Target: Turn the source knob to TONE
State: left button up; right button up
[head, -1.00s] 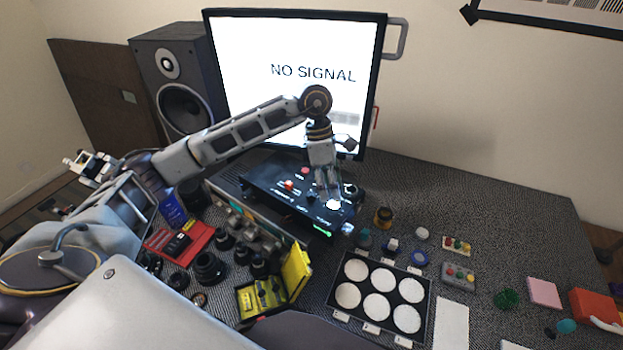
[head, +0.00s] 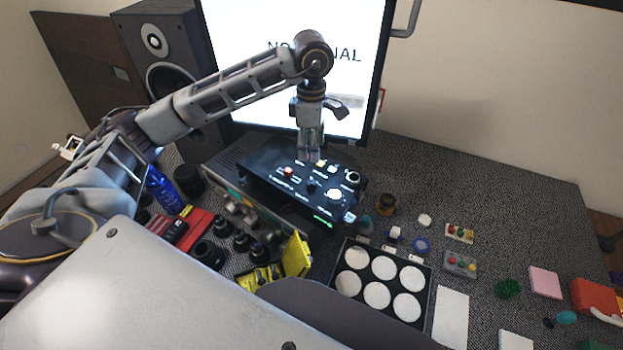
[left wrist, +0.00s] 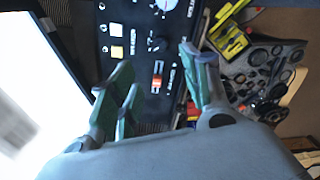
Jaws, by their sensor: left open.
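A black control box (head: 262,172) stands in front of the monitor. Its top carries a pale, brightly lit knob (head: 335,195), a dark knob (head: 312,187), another dark knob at the right end (head: 352,178) and a red switch (head: 288,172). The labels are too small to read, so I cannot tell which knob is the source knob. My left gripper (head: 309,157) points down above the box's back part, apart from the knobs. In the left wrist view its fingers (left wrist: 155,75) are spread and empty, with a dark knob (left wrist: 157,44) and the red switch (left wrist: 157,77) beyond them. My right gripper is not in view.
The monitor (head: 350,60) rises close behind the box, with a speaker (head: 165,50) at its left. Lens parts (head: 240,240) and a yellow case (head: 297,255) lie in front. A black tray of white discs (head: 345,312) is front right. The desk's back right is clear.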

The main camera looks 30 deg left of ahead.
aim_at(312, 180)
pick_arm(q)
notch_tip(312, 180, down, 14)
jog(key=p, duration=0.2)
jog(key=shift+r+p, duration=0.15)
jog(key=shift+p, duration=0.25)
dwell(0.5)
jog(key=c, duration=1.1)
jog(key=shift+o, duration=0.2)
